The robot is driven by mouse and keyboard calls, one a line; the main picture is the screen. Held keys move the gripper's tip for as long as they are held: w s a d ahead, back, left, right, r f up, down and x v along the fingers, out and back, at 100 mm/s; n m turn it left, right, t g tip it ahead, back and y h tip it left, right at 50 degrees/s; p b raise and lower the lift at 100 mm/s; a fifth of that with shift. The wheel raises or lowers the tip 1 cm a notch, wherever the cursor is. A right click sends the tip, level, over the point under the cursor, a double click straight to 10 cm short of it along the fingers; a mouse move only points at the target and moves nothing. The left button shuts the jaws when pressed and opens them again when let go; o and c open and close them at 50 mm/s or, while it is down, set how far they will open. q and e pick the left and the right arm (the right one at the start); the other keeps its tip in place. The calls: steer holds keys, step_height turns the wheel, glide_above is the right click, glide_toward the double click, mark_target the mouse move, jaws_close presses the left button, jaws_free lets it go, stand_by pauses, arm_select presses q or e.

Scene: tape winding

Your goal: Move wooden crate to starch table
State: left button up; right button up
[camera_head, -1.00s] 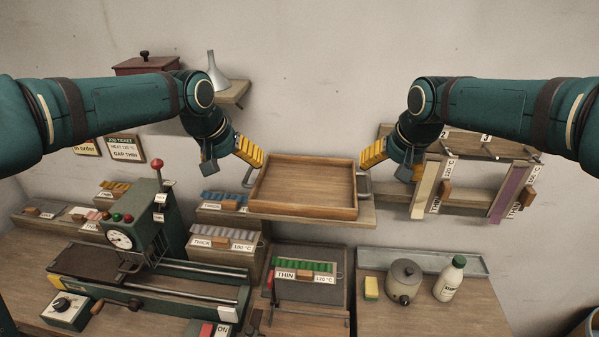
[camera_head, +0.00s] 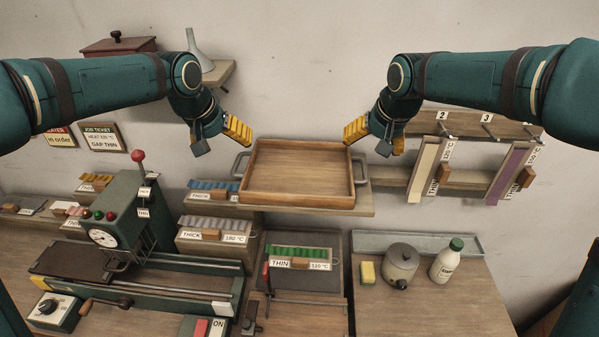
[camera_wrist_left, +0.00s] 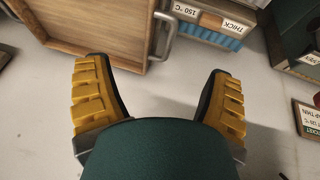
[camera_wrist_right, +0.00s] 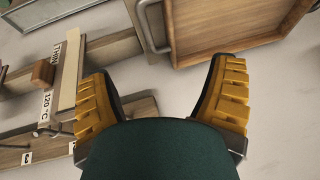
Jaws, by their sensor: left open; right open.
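The wooden crate (camera_head: 298,172) is a shallow open tray with a grey handle on each side. It rests empty on a wall shelf (camera_head: 310,207) in the middle. My left gripper (camera_head: 237,130) is open above and behind the crate's left handle (camera_head: 240,164); in the left wrist view this handle (camera_wrist_left: 166,38) lies beyond the fingertips, untouched. My right gripper (camera_head: 356,130) is open above and behind the right handle (camera_head: 361,170); the right wrist view shows that handle (camera_wrist_right: 148,28) beyond the fingertips too. The table at right (camera_head: 420,312) carries a white bottle (camera_head: 447,261) with a partly legible label.
A lidded pot (camera_head: 400,266), a yellow sponge (camera_head: 367,272) and a grey tray (camera_head: 425,243) share that table; its front is clear. A green machine (camera_head: 130,230) stands at left. Tape bins (camera_head: 300,262) sit below the shelf. A rack (camera_head: 470,179) is at right.

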mark_target(356, 175)
steer(key=x, duration=1)
steer(key=shift+w+f, duration=0.1)
steer(key=shift+f, duration=0.3)
arm_select(q)
steer(key=x, duration=1)
steer(key=shift+f, duration=0.35)
steer(key=shift+w, duration=0.15)
steer(key=c, duration=1.4)
arm_select(e)
steer(key=c, duration=1.4)
steer(key=shift+r, duration=0.1)
